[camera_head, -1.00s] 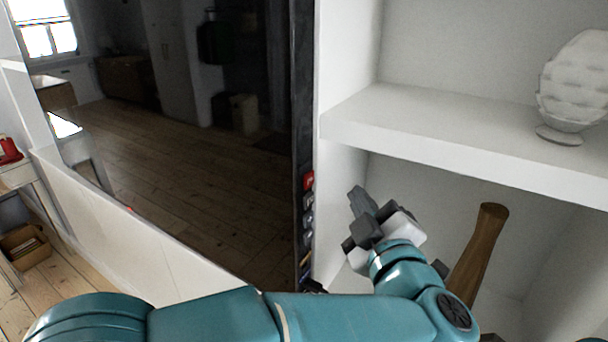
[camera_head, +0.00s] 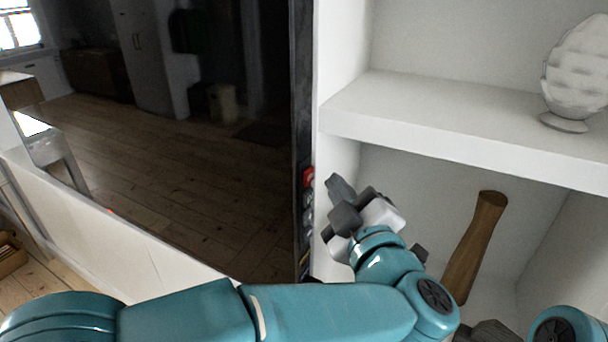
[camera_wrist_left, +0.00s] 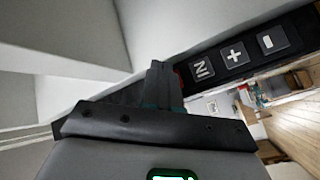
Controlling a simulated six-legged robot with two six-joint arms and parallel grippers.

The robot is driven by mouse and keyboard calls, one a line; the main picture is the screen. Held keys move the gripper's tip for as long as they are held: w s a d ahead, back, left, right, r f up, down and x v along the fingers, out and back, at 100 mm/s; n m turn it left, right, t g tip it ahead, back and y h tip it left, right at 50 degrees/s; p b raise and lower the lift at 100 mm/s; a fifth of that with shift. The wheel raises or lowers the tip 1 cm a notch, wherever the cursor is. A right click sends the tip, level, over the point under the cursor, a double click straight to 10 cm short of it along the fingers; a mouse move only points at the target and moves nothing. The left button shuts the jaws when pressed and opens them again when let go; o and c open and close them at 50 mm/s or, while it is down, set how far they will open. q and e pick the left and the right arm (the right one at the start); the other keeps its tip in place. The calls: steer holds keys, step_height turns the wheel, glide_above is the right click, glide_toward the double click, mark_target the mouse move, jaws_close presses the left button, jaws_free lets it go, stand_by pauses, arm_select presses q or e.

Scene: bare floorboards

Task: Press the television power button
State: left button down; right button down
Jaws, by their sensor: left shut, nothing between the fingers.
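The television (camera_head: 200,150) fills the left of the head view, its dark screen mirroring a room. A red button (camera_head: 308,176) sits at the top of a column of buttons on its right side edge. My left gripper (camera_head: 337,185) is shut and empty, its tip just right of the red button in the picture. In the left wrist view, the shut fingers (camera_wrist_left: 158,75) largely cover the red button (camera_wrist_left: 179,78), with only a sliver showing. I cannot tell whether they touch. Part of my right gripper (camera_head: 487,333) shows at the bottom edge; its fingers are not clear.
A white shelf unit (camera_head: 430,115) stands right of the television. It holds a white ribbed ornament (camera_head: 577,75) and, lower down, a wooden handle-like object (camera_head: 476,240). Grey buttons marked IN, plus (camera_wrist_left: 234,55) and minus line up beside the red one.

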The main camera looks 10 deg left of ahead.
arm_select(q)
steer(key=shift+a, duration=0.4)
steer(key=shift+w, duration=0.15)
stand_by(0.4)
stand_by(0.4)
steer(key=shift+a, duration=0.15)
stand_by(0.8)
steer(key=shift+w+a, duration=0.1)
steer(key=shift+a, duration=0.2)
